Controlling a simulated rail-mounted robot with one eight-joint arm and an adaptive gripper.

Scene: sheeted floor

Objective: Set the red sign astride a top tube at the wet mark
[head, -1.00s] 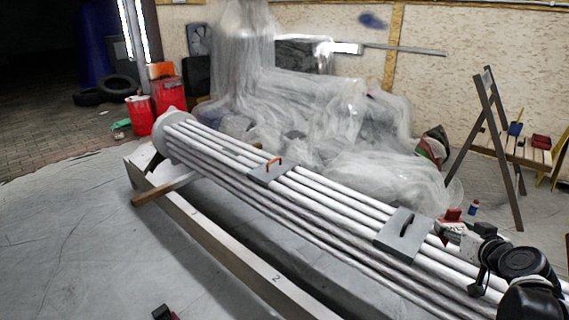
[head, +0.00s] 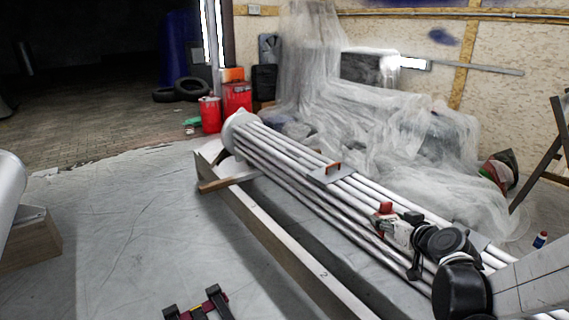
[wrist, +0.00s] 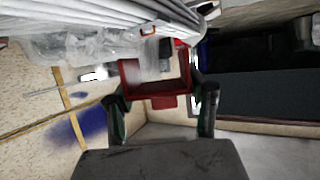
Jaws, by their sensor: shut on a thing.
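The red sign (head: 384,209) is held up above the bundle of tubes in the head view. In the wrist view the red sign (wrist: 178,88) shows as a U-shaped channel between the two fingers. My gripper (head: 389,221) is shut on it; the fingers also show in the wrist view (wrist: 160,98). The long pale top tubes (head: 292,152) run from back left to front right. They also show at the top of the wrist view (wrist: 100,12). The sign appears apart from the tubes. I cannot make out a wet mark; my arm hides part of the tubes.
A grey plate with an orange handle (head: 330,168) lies across the tubes, farther back. A wooden beam (head: 268,240) runs along their left side. Plastic-draped goods (head: 390,125) stand behind. A dark red and black object (head: 205,306) lies at the front. Sheeted floor at left is mostly clear.

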